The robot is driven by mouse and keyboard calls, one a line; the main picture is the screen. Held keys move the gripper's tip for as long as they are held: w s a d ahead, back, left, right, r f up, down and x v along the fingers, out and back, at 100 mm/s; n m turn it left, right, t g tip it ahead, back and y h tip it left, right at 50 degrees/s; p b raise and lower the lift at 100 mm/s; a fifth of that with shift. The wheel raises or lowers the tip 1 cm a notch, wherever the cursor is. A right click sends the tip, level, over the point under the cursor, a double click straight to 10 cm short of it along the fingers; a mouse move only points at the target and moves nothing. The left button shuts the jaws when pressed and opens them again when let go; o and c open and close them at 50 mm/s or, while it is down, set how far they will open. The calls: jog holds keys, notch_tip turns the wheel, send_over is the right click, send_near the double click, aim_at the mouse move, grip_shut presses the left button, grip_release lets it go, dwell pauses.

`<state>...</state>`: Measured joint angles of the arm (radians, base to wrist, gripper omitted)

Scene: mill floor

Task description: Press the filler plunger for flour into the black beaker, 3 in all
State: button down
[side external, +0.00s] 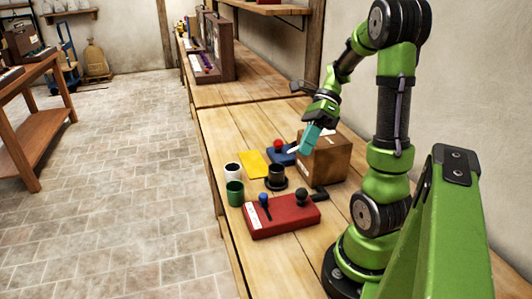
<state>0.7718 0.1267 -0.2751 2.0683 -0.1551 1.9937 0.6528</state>
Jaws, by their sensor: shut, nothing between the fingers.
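The black beaker (276,172) stands upright on a dark round base on the bench. My gripper (302,149), with teal fingers, is shut and empty. It points down and left, just right of a red knob (278,145) on a blue base (283,157), behind the black beaker in the picture. Whether it touches anything there is unclear. Nearer the camera is a red box (290,218) with a blue knob (263,198), a black knob (302,196) and a white label. I cannot tell which knob is the flour plunger, and the beaker's contents are too small to see.
A cardboard box (328,160) is close on the right, with a dark object (320,194) in front. The bench's left edge is near.

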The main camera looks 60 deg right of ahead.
jog(key=shift+f, duration=0.15)
send_near(302, 194)
jog(key=shift+w+a+f, duration=0.25)
jog(key=shift+a+f, duration=0.1)
jog(key=shift+a, duration=0.45)
jog(key=shift+w+a+f, duration=0.3)
jog(key=shift+a+f, duration=0.05)
jog(key=shift+a, duration=0.45)
jog(key=shift+w+a+f, duration=0.25)
jog(key=shift+a+f, duration=0.1)
jog(key=shift+a, duration=0.5)
jog(key=shift+f, duration=0.1)
jog(key=shift+f, duration=0.3)
